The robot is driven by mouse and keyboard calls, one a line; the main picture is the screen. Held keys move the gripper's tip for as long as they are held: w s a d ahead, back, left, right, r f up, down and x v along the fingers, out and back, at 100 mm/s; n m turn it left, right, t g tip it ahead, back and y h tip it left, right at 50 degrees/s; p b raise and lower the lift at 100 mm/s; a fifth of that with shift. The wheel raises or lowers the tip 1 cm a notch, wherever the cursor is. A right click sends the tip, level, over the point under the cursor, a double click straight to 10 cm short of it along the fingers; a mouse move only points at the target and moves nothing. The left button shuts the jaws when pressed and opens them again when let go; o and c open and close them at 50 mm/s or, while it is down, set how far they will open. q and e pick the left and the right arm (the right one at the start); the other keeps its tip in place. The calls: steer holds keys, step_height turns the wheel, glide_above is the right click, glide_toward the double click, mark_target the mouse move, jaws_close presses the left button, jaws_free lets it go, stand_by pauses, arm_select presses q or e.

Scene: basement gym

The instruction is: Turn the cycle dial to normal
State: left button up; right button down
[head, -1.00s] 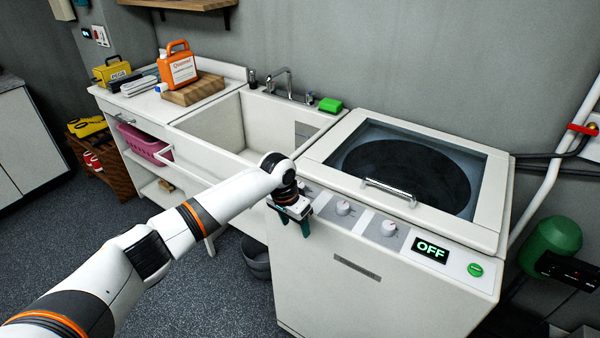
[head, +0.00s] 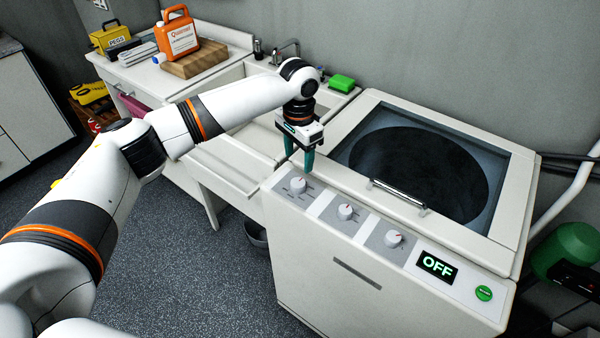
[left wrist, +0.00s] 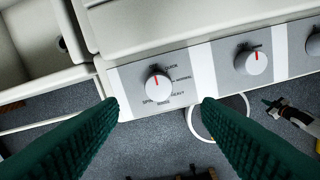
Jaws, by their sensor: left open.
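The cycle dial is a white knob (head: 298,186) at the left end of the washer's sloped front panel. In the left wrist view the dial (left wrist: 158,86) has a red mark pointing up and slightly left. Labels around its right and lower sides include quick, normal and heavy; the mark is not at normal. My left gripper (head: 298,162) is open and empty, pointing down just above and behind the dial. In the left wrist view its teal fingers (left wrist: 158,106) lie either side of the dial, apart from it. What looks like my right gripper (left wrist: 275,106) shows small at the right edge there.
Two more knobs, the middle one (head: 345,212) and the right one (head: 393,238), sit along the panel. Right of them are a display (head: 437,267) reading OFF and a green button (head: 484,293). The lid handle (head: 398,196) stands behind the knobs. A sink counter (head: 225,165) adjoins on the left.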

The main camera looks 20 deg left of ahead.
mark_target(299, 181)
arm_select(q)
step_height(299, 181, down, 4)
steer(key=shift+r+p, duration=0.1)
steer(key=shift+p, duration=0.3)
steer(key=f, duration=0.4)
steer(key=shift+w+f+p, duration=0.2)
steer(key=shift+f+p, duration=0.05)
steer(key=shift+p, duration=0.15)
steer(key=shift+f, duration=0.15)
steer(key=c, duration=1)
arm_select(e)
step_height(299, 181, up, 2)
steer(key=shift+r, duration=0.1)
